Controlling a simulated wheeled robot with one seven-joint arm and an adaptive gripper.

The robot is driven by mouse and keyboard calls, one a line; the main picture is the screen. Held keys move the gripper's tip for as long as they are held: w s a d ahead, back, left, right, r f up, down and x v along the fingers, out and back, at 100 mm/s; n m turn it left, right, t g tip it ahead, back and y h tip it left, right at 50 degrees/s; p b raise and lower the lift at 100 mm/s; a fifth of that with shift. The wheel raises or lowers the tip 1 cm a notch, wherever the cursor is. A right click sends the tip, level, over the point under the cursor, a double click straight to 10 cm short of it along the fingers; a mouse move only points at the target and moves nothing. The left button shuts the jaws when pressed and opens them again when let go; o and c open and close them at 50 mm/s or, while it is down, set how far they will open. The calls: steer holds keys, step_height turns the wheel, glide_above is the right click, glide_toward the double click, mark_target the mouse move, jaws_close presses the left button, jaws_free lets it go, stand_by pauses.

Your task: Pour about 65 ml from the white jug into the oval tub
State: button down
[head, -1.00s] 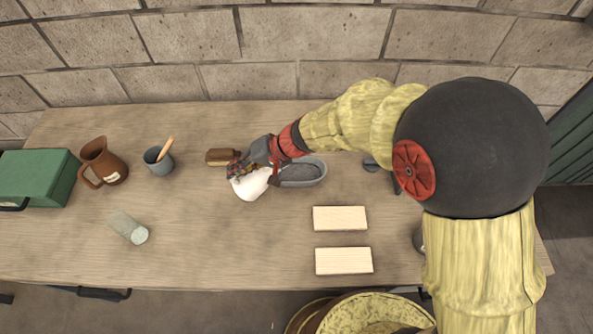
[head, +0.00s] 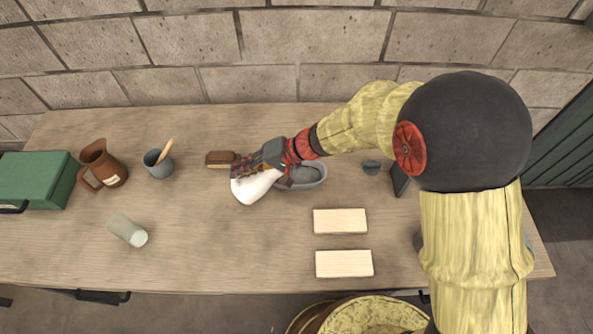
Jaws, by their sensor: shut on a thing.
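The white jug (head: 256,187) is in my gripper (head: 243,170), just left of the oval tub in the head view. My gripper is shut on it, and the fingers hide the jug's upper part. The jug looks tilted, but its mouth and any liquid stream cannot be made out. The grey oval tub (head: 316,176) sits on the table. My gripper and the jug cover its left part, and its contents cannot be told.
A brown brush (head: 219,159) lies just left of my gripper. Further left are a grey cup (head: 158,164), a brown pitcher (head: 103,163), a lying glass (head: 128,230) and a green box (head: 36,178). Two pale boards (head: 340,221) lie front right. A small dark cup (head: 371,167) stands right of the tub.

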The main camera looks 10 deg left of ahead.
steer(key=shift+w+d+g+y, duration=0.35)
steer(key=shift+d+g+y, duration=0.05)
steer(key=shift+y, duration=0.1)
steer(key=shift+w+d+r+m+y, duration=0.25)
steer(key=shift+d+r+m+y, duration=0.1)
steer(key=shift+y, duration=0.15)
stand_by(2.4)
steer(key=shift+s+a+f+h, duration=0.15)
steer(key=shift+a+h, duration=0.15)
steer(key=shift+s+a+n+t+h, duration=0.5)
steer(key=shift+s+a+h, duration=0.3)
steer(key=shift+h, duration=0.1)
steer(key=shift+s+a+h, duration=0.2)
steer(key=shift+a+h, duration=0.05)
steer(key=shift+h, duration=0.15)
steer(key=shift+s+a+f+n+t+h+p, duration=0.25)
steer(key=shift+t+h+p, duration=0.2)
steer(key=shift+t+h, duration=0.05)
steer(key=shift+s+a+f+t+h+p, duration=0.15)
steer(key=shift+a+f+t+h+p, duration=0.2)
steer(key=shift+f+h+p, duration=0.2)
